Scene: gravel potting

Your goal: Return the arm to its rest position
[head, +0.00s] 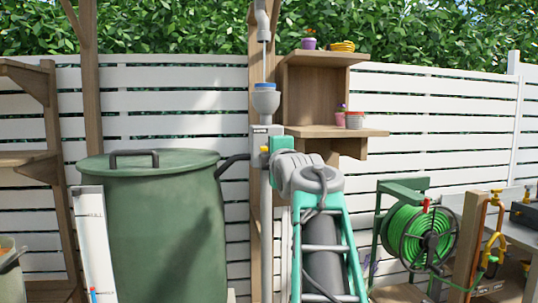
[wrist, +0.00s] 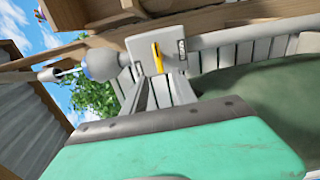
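My arm (head: 322,240), with teal side rails and grey joints, rises in front of the downpipe in the head view. A small teal part at its far end, which looks like my gripper (head: 282,144), is close to the grey valve box with a yellow lever (head: 264,149). In the wrist view a wide teal block with a grey metal edge, likely part of my gripper (wrist: 175,135), fills the lower foreground. The yellow lever (wrist: 157,57) shows just beyond it; I cannot tell whether they touch.
A lidded green barrel (head: 165,230) stands left, joined to the pipe by a black hose. A grey funnel (head: 265,101) sits above the valve box. A wooden shelf (head: 330,131) with small pots is right of it. A green hose reel (head: 417,235) stands farther right.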

